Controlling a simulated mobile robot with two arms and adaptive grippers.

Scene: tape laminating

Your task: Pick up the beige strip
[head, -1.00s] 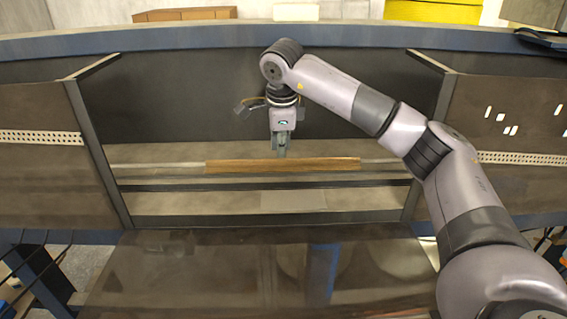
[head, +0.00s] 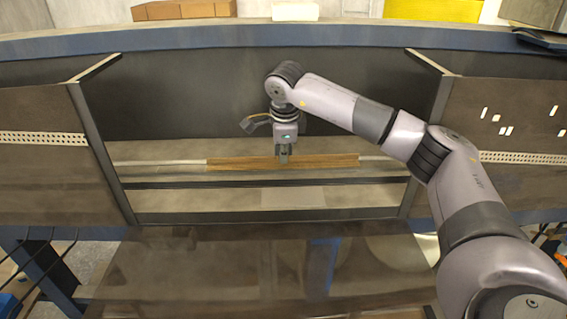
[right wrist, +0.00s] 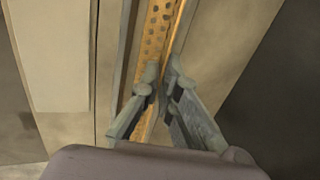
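The beige strip (head: 235,163) looks orange-brown here. It is a long, thin piece lying across the ledge in the head view. In the right wrist view its perforated face (right wrist: 155,30) runs up and away from my fingers. My right gripper (head: 284,158) points down at the strip's middle. In the right wrist view its two fingertips (right wrist: 162,78) are close together, one on each side of the strip's edge, and look shut on it. The strip still lies along the ledge. The exact contact is hidden between the fingertips. My left gripper is not in view.
A pale bar (head: 160,165) shows beyond the strip's left end. A lighter flat rectangle (head: 293,197) lies on the front of the ledge. Dark side panels (head: 40,155) stand at both sides. The dark surface (head: 220,270) in front is clear.

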